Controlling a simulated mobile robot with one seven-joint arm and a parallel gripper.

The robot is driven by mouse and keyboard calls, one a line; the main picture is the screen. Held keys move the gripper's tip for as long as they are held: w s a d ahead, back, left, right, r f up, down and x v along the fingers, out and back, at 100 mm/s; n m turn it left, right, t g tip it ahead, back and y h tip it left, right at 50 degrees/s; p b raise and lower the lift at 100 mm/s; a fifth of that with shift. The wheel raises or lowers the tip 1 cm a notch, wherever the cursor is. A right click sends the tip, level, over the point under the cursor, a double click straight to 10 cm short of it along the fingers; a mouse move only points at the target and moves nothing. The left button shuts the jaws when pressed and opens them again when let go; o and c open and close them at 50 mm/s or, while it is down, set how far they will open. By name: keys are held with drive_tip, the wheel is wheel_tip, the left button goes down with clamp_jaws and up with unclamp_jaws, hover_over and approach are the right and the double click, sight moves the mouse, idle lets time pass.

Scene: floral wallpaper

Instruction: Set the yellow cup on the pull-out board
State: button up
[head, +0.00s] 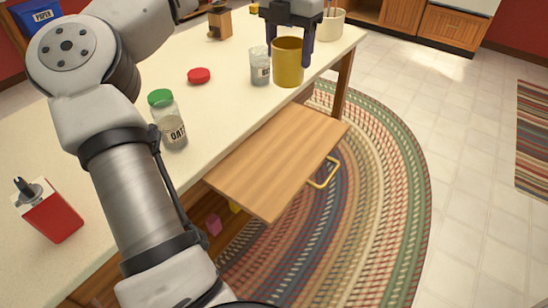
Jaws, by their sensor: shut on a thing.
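The yellow cup (289,64) is upright at the right edge of the white counter in the head view. My gripper (289,47) comes down over it from above, with one dark finger on the far right side of the cup and the other partly hidden by its rim. The gripper is shut on the cup. Whether the cup's base touches the counter I cannot tell. The wooden pull-out board (279,158) sticks out from under the counter, below and in front of the cup. Its top is bare.
A glass (260,68) stands close left of the cup. A jar with a green lid (168,120), a red lid (199,76) and a red box (50,213) are on the counter (222,116). A yellow handle (324,172) juts out beside the board, above the striped rug (385,190).

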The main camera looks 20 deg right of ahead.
drive_tip(key=shift+s+d+f, duration=0.2)
drive_tip(key=shift+s, duration=0.2)
drive_tip(key=shift+s+d+f, duration=0.15)
drive_tip(key=shift+s, duration=0.2)
hover_over(290, 152)
wheel_tip(290, 152, down, 20)
drive_tip(key=shift+r+b, duration=0.2)
drive_tip(key=shift+b, duration=0.15)
drive_tip(key=shift+f, duration=0.25)
drive_tip(key=o, duration=1.1)
drive_tip(key=shift+r, duration=0.1)
drive_tip(key=shift+c, duration=0.2)
drive_tip(key=shift+r, duration=0.1)
wheel_tip(290, 152, up, 12)
drive_tip(key=shift+r, duration=0.1)
drive_tip(key=shift+a, duration=0.1)
